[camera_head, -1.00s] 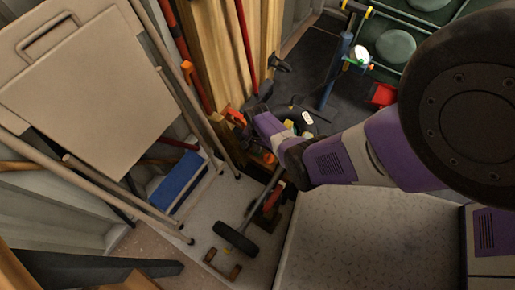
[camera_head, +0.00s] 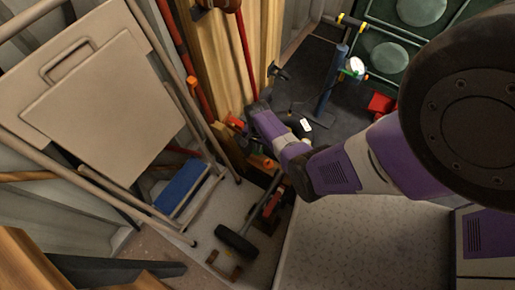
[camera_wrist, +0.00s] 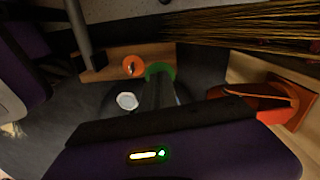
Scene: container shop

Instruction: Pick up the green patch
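A green round piece (camera_wrist: 160,69), likely the green patch, shows in the wrist view just beyond my gripper's fingertips. The fingers partly cover it, and I cannot tell whether they touch it. My gripper (camera_wrist: 159,82) shows as narrow dark fingers close together; whether they are shut or hold anything is unclear. An orange round piece (camera_wrist: 133,66) is left of the green one, and a white round piece (camera_wrist: 127,101) is nearer. In the head view my arm's end hides this spot, and I cannot pick out the green piece there.
A beige folding chair (camera_head: 110,105) and a blue step (camera_head: 182,187) stand at left. Wooden planks (camera_head: 213,60) lean behind my arm's end. A blue stand (camera_head: 330,85) is at the back. In the wrist view, bristles (camera_wrist: 245,30) and an orange-red object (camera_wrist: 270,100) are at right.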

